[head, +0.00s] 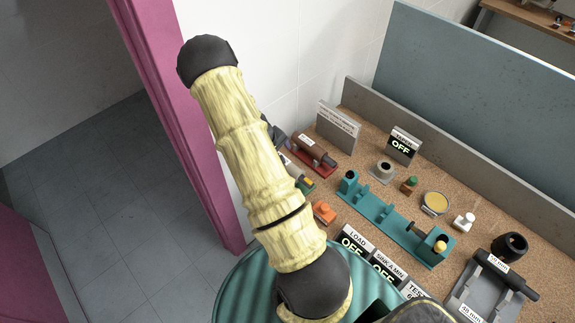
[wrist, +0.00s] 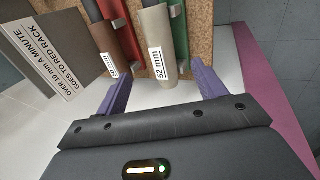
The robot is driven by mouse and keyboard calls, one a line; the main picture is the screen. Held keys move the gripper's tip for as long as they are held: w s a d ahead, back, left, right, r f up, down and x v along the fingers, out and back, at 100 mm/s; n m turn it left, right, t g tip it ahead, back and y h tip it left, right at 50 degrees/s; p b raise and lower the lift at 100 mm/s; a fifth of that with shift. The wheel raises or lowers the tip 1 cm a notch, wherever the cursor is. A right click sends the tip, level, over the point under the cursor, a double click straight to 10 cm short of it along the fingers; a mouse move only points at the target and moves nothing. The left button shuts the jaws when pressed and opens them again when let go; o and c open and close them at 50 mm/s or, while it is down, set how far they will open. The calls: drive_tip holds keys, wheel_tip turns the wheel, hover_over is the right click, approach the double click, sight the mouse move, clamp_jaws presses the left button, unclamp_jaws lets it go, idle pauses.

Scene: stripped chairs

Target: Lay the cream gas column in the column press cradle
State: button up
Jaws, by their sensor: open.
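The cream gas column (wrist: 155,48), labelled 52 mm, lies in a green rack (wrist: 180,48) in the wrist view. My gripper (wrist: 159,75) is open, with its purple fingers spread on either side of the column's near end. Nothing is held; I cannot tell how far the fingers are from it in depth.
A brown column (head: 312,150) lies in a red rack (head: 322,169), close beside the cream one. A sign (head: 338,125) stands behind. LOAD, SINK and TEST panels line the front. A grey stand (head: 487,290) with a dark bar is at lower right.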

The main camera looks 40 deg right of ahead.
drive_tip(key=shift+p+x, duration=0.85)
drive_tip(key=shift+x, duration=2.15)
drive_tip(key=p+x, duration=0.2)
drive_tip(key=shift+s+d+f+p, duration=0.1)
drive_tip(key=shift+s+f+p, duration=0.2)
drive_tip(key=shift+f, duration=0.1)
drive_tip(key=shift+p+x, duration=0.3)
drive_tip(key=shift+x, duration=0.9)
drive_tip(key=shift+w, duration=0.1)
clamp_jaws()
